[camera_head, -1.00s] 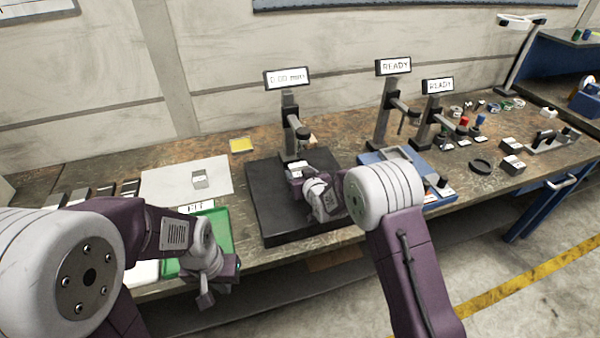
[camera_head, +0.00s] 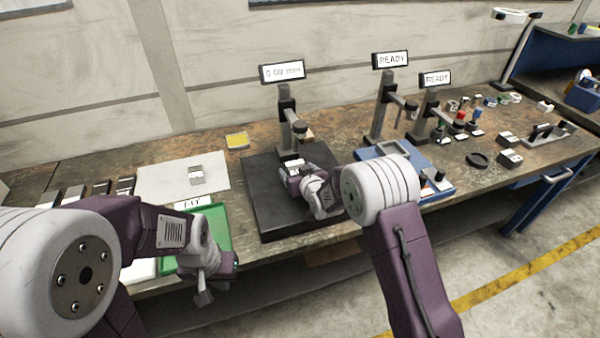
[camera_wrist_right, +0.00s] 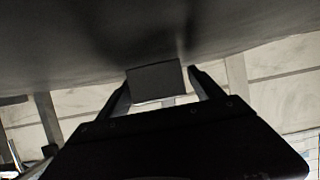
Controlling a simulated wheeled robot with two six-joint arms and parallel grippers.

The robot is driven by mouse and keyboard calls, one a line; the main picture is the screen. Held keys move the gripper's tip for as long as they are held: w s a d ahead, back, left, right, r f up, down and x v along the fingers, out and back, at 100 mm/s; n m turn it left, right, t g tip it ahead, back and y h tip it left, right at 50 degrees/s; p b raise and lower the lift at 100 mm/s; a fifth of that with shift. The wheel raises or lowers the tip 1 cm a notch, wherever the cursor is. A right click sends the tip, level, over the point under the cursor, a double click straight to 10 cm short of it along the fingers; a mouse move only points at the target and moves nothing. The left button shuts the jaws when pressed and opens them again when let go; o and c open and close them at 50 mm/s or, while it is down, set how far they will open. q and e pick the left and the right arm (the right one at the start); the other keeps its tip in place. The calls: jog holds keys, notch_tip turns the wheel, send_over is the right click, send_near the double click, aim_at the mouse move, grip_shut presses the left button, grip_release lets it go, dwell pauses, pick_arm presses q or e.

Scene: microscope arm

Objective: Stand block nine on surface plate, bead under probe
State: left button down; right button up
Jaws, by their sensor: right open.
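The black surface plate (camera_head: 262,205) lies mid-bench under the stand with the probe (camera_head: 299,127). The stand's display (camera_head: 282,71) appears to read 0.00 mm. My right gripper (camera_head: 289,172) is low over the plate, in front of the stand. In the right wrist view a dark grey block (camera_wrist_right: 157,80) sits between the open fingertips (camera_wrist_right: 157,84), with slim gaps at the sides. I cannot read its number, and no bead can be made out. My left gripper (camera_head: 207,292) hangs at the front of the green tray (camera_head: 220,228); its jaws are unclear.
A white sheet (camera_head: 160,178) with a small grey block (camera_head: 196,175) lies left of the plate. Several dark blocks stand further left. A blue fixture (camera_head: 440,187) and two stands marked READY (camera_head: 390,60) are to the right. A yellow pad (camera_head: 237,140) lies behind.

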jog(key=shift+r+p, duration=0.6)
jog(key=shift+r, duration=0.15)
jog(key=b+v, duration=0.1)
jog(key=v, duration=1.1)
jog(key=shift+f, duration=0.2)
jog(key=s+d+f+g, duration=0.1)
jog(key=s+d, duration=0.1)
jog(key=s+d+f+m+g+h, duration=0.1)
jog(key=s+d+f, duration=0.1)
jog(key=s+d+f+g+h, duration=0.1)
jog(key=d+g, duration=0.1)
jog(key=d, duration=0.1)
jog(key=shift+s+f+m, duration=0.3)
jog(key=shift+s, duration=0.1)
jog(key=s+d+f+m+g+h, duration=0.1)
jog(key=s+d+g, duration=0.2)
jog(key=s, duration=0.6)
jog(key=s+d+f+m+g+h, duration=0.1)
jog(key=s+d+g, duration=0.3)
jog(key=s, duration=0.5)
jog(key=shift+s+d+f+g, duration=0.15)
jog(key=shift+s+f+g, duration=0.15)
jog(key=shift+f, duration=0.3)
notch_tip(320, 180, up, 4)
jog(key=p, duration=0.4)
jog(key=shift+r, duration=0.15)
